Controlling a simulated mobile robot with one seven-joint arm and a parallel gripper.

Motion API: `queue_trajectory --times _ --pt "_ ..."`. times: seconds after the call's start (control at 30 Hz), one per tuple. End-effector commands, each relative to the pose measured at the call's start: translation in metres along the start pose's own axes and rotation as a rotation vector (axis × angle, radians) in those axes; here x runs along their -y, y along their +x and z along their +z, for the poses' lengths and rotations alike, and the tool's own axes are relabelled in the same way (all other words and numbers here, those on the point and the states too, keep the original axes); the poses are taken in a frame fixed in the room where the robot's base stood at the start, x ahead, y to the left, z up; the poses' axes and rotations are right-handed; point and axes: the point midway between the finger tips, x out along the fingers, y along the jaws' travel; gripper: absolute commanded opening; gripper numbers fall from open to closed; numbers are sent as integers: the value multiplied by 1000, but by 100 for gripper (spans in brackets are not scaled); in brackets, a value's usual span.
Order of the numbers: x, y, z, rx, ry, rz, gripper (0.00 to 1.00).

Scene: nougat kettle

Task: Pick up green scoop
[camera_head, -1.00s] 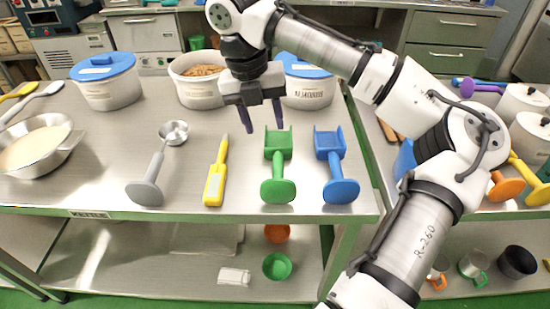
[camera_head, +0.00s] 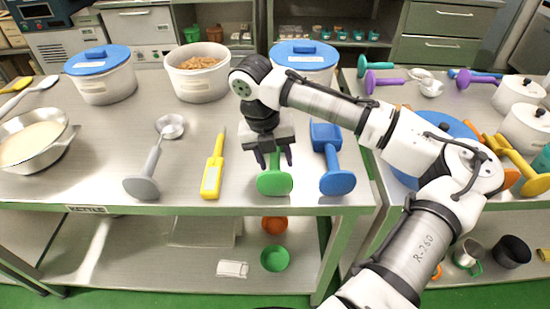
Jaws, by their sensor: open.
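The green scoop lies on the metal table near its front edge. Its round green end (camera_head: 275,183) faces the front, and its square scoop end is mostly hidden behind my gripper. My gripper (camera_head: 274,160) points down over the scoop's handle with its two dark fingers apart. One finger shows on each side of the handle area. I cannot tell whether the fingers touch the scoop.
A blue scoop (camera_head: 338,182) lies close on the right. A yellow-handled tool (camera_head: 212,178) and a grey ladle (camera_head: 142,187) lie to the left. White tubs (camera_head: 197,83) stand at the back, and a bowl of pale mix (camera_head: 60,145) stands far left.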

Motion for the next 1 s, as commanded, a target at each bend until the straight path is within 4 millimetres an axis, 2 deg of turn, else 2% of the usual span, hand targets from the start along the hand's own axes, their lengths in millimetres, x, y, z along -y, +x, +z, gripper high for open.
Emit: queue_trajectory --times 0.27,0.63,1.0 --pt "0 4 0 2 0 1 46" --pt "0 4 0 1 -1 1 0" --pt "1 -1 0 2 0 1 0"
